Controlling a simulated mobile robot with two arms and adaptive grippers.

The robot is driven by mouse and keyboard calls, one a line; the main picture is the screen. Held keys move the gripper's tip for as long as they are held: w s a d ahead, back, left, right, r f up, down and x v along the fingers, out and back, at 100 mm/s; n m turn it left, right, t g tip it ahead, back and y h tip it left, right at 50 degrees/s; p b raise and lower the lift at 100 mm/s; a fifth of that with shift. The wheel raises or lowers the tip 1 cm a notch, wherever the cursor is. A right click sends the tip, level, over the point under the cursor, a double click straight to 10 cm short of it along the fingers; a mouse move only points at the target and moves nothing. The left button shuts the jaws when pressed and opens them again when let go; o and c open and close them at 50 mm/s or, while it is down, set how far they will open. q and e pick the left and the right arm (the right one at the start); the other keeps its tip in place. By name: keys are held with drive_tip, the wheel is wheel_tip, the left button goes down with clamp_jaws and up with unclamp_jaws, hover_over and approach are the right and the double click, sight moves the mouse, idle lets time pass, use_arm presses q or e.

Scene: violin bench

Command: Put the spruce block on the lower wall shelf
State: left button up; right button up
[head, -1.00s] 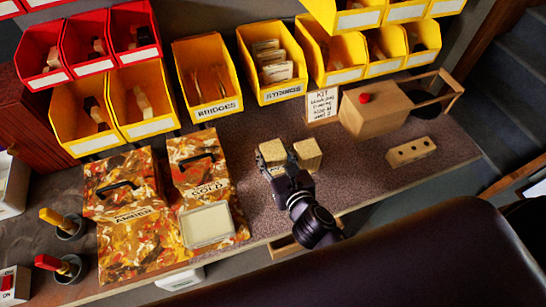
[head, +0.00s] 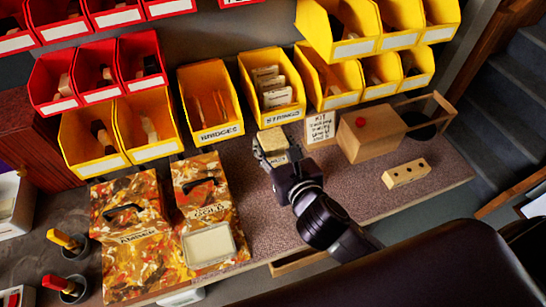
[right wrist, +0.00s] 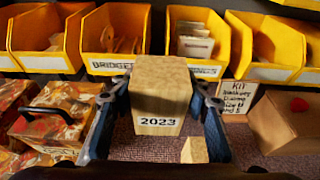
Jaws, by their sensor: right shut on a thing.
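My right gripper (head: 276,156) is shut on a pale wooden block (head: 271,139) and holds it above the bench, in front of the yellow bins. In the right wrist view the block (right wrist: 160,88) sits between the two fingers (right wrist: 160,112) and bears a label reading 2023. I take it for the spruce block; no wood name is readable on it. A second, smaller-looking pale block (right wrist: 194,150) shows below it at the right finger. My left gripper is not in view. I cannot make out a lower wall shelf apart from the bins.
Yellow bins marked BRIDGES (head: 211,105) and STRINGS (head: 272,92) stand close behind the block. Patterned cases (head: 135,245) are at left. A kit card (head: 320,127), a wooden box (head: 367,135) and a drilled block (head: 407,174) are at right. Red bins (head: 54,85) hang upper left.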

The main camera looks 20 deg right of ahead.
wheel_tip(320, 180, up, 5)
drive_tip(key=shift+r+p, duration=0.1)
drive_tip(key=shift+p, duration=0.2)
